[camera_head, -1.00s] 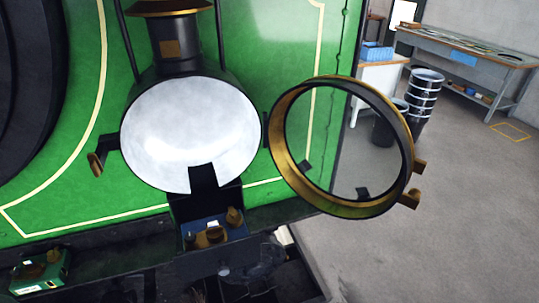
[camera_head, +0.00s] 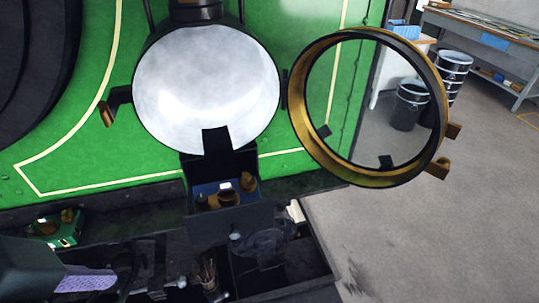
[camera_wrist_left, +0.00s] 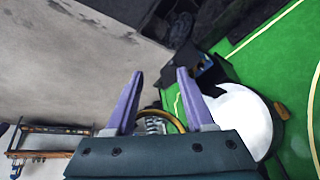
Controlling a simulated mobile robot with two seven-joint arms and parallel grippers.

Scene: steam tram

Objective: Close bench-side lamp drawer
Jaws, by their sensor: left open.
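The lamp (camera_head: 205,85) has a round white reflector and is fixed to the green front. Its black drawer (camera_head: 232,222) is pulled out below the reflector, with a blue insert and brass burner parts inside. In the left wrist view the drawer (camera_wrist_left: 213,72) is a dark box just beyond the right finger. My left gripper (camera_head: 88,282) enters at the lower left of the head view, left of and lower than the drawer, apart from it. In the left wrist view its purple fingers (camera_wrist_left: 158,85) are spread and nothing is between them. My right gripper is not in view.
The lamp's brass-rimmed glass door (camera_head: 312,140) hangs open to the right. A green box (camera_head: 68,236) with brass parts sits at left. Black buckets (camera_head: 408,108) and a workbench (camera_head: 510,58) stand behind on clear floor.

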